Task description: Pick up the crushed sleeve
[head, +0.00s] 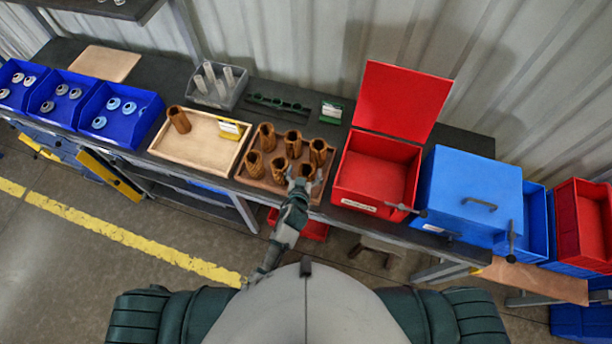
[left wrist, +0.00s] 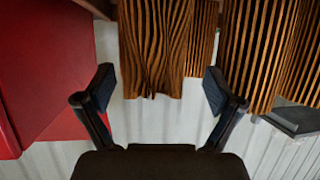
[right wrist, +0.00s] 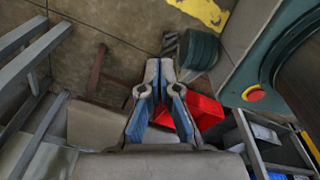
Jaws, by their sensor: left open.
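Several brown pleated sleeves stand in a wooden tray (head: 229,178) on the bench. The sleeve at the tray's front right corner (head: 308,171) is partly hidden by my left gripper (head: 299,184). In the left wrist view a sleeve with bent, wavy pleats (left wrist: 156,50), which looks crushed, hangs between and beyond the open fingers of my left gripper (left wrist: 158,90). The fingers appear apart from it. Straight-pleated sleeves (left wrist: 258,50) stand beside it. My right gripper (right wrist: 160,72) is shut and empty, low over the floor, and is out of the head view.
A pale tray (head: 170,153) with one sleeve (head: 179,119) and a yellow-and-white card (head: 232,129) is to the left. An open red box (head: 372,180) stands close on the right, then a blue box (head: 470,190). Blue bins (head: 125,115) fill the far left.

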